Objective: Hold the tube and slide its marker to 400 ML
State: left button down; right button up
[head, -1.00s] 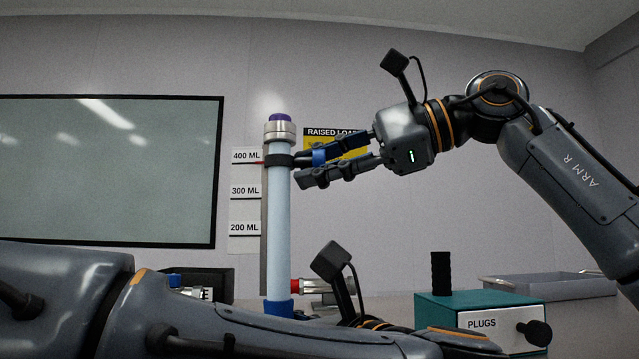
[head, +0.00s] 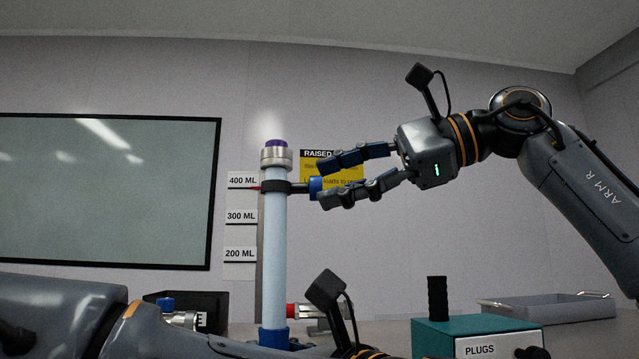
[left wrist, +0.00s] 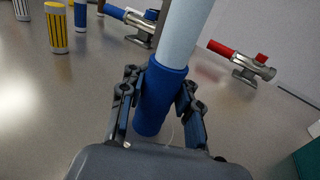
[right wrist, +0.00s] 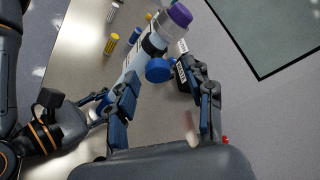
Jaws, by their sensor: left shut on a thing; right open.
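The pale blue tube (head: 273,240) stands upright, with a metal collar and purple top. Its marker, a black ring (head: 275,187) with a blue knob (head: 316,187) on the right, sits high on the tube. The red pointer meets the line under the 400 ML label (head: 242,181). My right gripper (head: 328,180) is open and empty, its fingertips at the knob's right side; the right wrist view shows the knob (right wrist: 160,70) ahead of the fingers.
A teal PLUGS box (head: 470,330) and a grey tray (head: 550,307) stand at right. A red-ended metal fitting (left wrist: 240,60) lies behind the tube. Yellow (left wrist: 56,28) and blue cylinders stand on the table. The air right of the tube is otherwise clear.

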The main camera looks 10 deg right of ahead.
pick_arm(q)
jog(key=shift+f, duration=0.15)
pick_arm(e)
jog(key=v, duration=0.9)
pick_arm(q)
jog(key=c, duration=0.9)
grip_release()
jog(key=shift+o, duration=0.2)
jog(key=v, duration=0.7)
jog(key=shift+s+d, duration=0.2)
jog(key=shift+s, duration=0.05)
